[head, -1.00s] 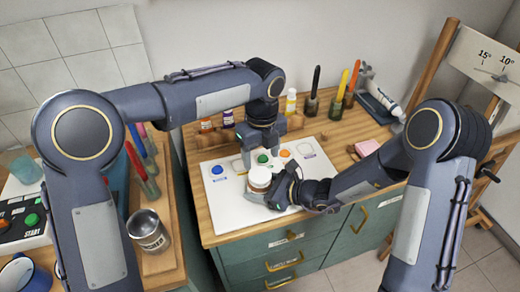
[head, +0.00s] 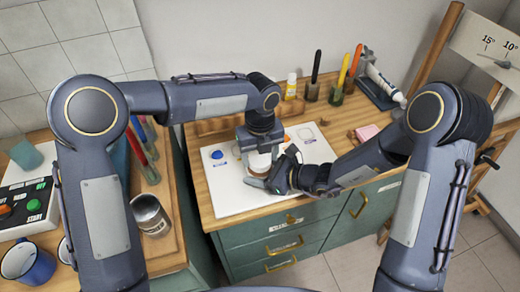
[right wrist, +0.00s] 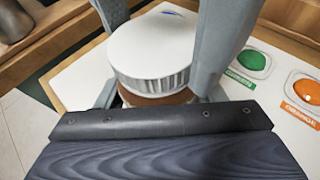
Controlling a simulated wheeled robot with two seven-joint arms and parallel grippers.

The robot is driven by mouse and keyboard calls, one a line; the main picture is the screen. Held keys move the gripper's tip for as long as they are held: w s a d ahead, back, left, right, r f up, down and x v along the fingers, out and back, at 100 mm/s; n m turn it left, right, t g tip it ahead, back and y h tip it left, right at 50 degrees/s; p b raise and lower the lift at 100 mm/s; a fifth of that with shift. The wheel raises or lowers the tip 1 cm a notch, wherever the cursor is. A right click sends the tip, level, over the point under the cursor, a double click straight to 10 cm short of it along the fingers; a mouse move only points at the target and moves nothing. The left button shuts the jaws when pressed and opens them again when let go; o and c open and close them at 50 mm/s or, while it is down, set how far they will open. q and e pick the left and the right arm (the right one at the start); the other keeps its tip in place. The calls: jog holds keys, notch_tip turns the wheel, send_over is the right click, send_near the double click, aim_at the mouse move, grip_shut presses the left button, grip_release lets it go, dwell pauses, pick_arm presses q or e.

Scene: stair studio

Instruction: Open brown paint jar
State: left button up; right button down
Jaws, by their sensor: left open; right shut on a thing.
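The brown paint jar (head: 260,162) has a round white lid with a ribbed edge and a brown band below it. My right gripper (head: 276,176) is shut on the jar low down and holds it upright over the white card. In the right wrist view the lid (right wrist: 150,50) is seen close up, with brown (right wrist: 160,98) under it. My left gripper (head: 262,148) is over the jar from above, open, its grey fingers on both sides of the lid. I cannot tell whether they touch it.
The white card (head: 235,197) on the wooden desk has a blue paint spot (head: 217,154); green (right wrist: 250,60) and orange (right wrist: 303,90) spots show in the right wrist view. Bottles and brushes (head: 315,80) stand at the back. A metal can (head: 150,215) stands on the left counter.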

pick_arm(q)
jog(key=c, duration=0.8)
jog(key=n, duration=0.7)
jog(key=shift+r, duration=0.1)
jog(key=n, duration=0.5)
jog(key=shift+n, duration=0.3)
jog(key=n, duration=0.4)
jog(key=shift+n, duration=0.3)
jog(key=n, duration=0.3)
